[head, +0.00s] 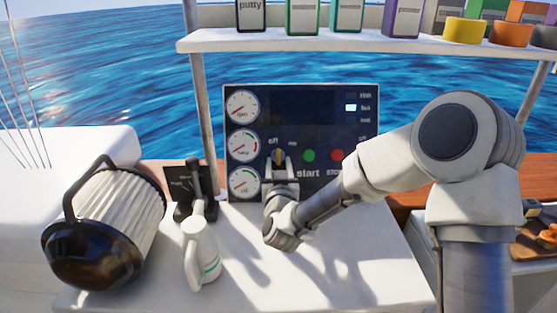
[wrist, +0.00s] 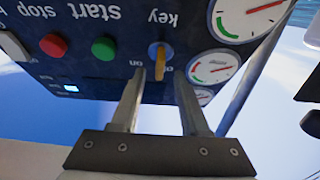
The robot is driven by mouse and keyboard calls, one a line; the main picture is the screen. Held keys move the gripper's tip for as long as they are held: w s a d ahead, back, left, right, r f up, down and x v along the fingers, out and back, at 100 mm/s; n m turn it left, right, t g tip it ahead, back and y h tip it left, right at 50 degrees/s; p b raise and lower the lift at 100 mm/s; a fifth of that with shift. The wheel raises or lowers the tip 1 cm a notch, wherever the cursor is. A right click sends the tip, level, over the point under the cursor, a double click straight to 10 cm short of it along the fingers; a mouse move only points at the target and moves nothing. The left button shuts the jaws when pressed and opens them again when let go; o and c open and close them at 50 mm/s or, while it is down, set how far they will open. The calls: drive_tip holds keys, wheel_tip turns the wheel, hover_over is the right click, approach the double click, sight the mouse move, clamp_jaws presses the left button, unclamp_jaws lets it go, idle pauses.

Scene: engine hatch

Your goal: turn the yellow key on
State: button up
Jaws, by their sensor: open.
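The yellow key (head: 278,156) sits in the dark control panel (head: 310,105), below the "off" and "on" labels. In the wrist view, which is upside down, the key (wrist: 158,60) looks roughly upright, with its yellow tab in line with the gap between my fingers. My gripper (head: 279,170) is in front of the panel at the key. In the wrist view my gripper (wrist: 158,82) is open, one finger to each side of the key, with gaps on both sides. I cannot tell how far the tips reach past the key.
The green start button (head: 309,155) and red stop button (head: 337,155) are right of the key. Several gauges (head: 243,145) line the panel's left. A shelf (head: 330,40) with boxes is above.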

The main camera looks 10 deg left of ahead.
sight(279, 158)
drive_tip(key=shift+x, duration=1.6)
clamp_jaws()
